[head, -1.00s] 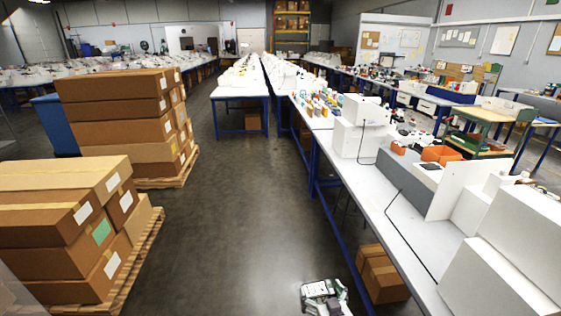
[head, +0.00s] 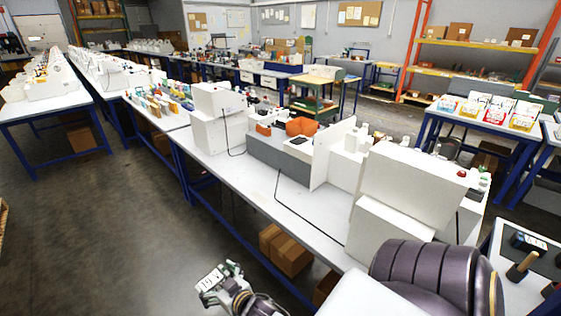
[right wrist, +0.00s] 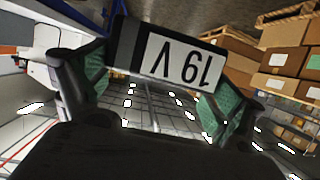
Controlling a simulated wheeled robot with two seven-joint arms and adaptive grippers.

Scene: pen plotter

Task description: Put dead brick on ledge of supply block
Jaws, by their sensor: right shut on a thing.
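My right gripper (head: 222,280) shows low in the head view, above the floor and in front of the long bench. It is shut on the dead brick (right wrist: 175,58), a dark block with a white label reading "19 V". The label is upside down in the right wrist view. In that view the green finger pads of my right gripper (right wrist: 160,88) press on both ends of the brick. The brick is apart from every surface. I cannot tell which block is the supply block. My left gripper is not in view.
The long white bench (head: 262,185) carries white machines (head: 412,175), a grey box (head: 278,157) and orange bins (head: 301,126). Cardboard boxes (head: 285,250) sit under it. A dark mat with tools (head: 520,263) lies on a table at the right.

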